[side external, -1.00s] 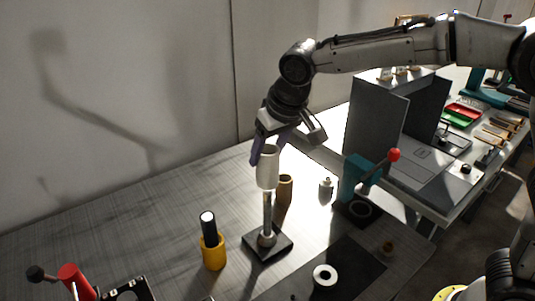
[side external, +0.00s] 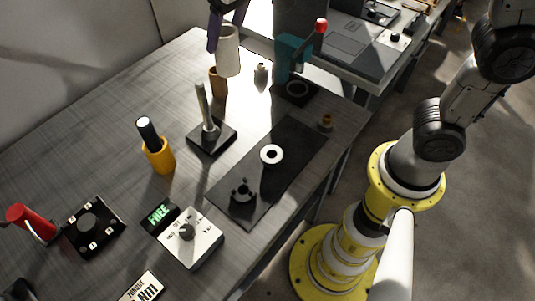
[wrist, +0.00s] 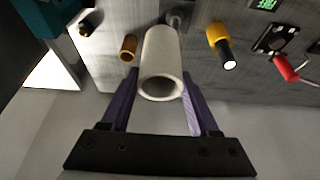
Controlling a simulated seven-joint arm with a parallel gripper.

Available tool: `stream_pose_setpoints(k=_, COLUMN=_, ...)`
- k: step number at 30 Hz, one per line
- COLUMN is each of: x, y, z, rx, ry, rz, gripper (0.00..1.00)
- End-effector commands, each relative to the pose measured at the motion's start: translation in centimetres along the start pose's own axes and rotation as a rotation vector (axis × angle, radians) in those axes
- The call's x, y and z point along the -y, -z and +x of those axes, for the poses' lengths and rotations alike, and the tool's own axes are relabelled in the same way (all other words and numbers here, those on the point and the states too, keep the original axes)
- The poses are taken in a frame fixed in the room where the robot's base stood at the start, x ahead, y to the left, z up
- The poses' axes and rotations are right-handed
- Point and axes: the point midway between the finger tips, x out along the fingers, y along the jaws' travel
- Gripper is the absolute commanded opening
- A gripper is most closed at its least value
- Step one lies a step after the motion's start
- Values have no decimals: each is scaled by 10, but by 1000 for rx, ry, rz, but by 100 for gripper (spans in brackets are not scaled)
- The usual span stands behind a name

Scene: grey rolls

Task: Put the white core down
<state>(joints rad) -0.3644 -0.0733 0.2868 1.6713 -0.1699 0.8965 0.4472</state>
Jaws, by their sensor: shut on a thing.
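The white core (side external: 228,52) is a plain hollow tube, held upright or nearly so above the table at the top of the side view. My gripper (wrist: 158,84) is shut on it, with a purple finger on each side in the wrist view, where the core (wrist: 161,50) shows its open end. In the side view the gripper is mostly cut off by the top edge. A metal post on a dark square base (side external: 211,139) stands on the table, left of and below the core in the picture. The core is apart from the post's tip.
A brown roll (side external: 217,84) stands just below the core in the picture. A yellow holder with a black roll (side external: 158,157), a teal press (side external: 291,60) and a small white bottle (side external: 261,72) stand nearby. A dark mat (side external: 285,175) carries a white ring (side external: 271,155).

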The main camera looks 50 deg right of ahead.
Motion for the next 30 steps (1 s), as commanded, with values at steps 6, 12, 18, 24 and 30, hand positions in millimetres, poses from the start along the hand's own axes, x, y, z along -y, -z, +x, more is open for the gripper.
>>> stream_pose_setpoints(k=6, x=-38, y=-63, z=-27, rx=-2, ry=0, rz=1, gripper=5)
stream_pose_setpoints(k=12, x=-65, y=-124, z=-37, rx=0, ry=0, rz=1, gripper=5)
stream_pose_setpoints(k=18, x=-88, y=-188, z=-36, rx=1, ry=-1, rz=1, gripper=5)
stream_pose_setpoints(k=24, x=-102, y=-242, z=-25, rx=3, ry=0, rz=1, gripper=5)
stream_pose_setpoints(k=30, x=-108, y=-270, z=-16, rx=4, ry=-1, rz=0, gripper=5)
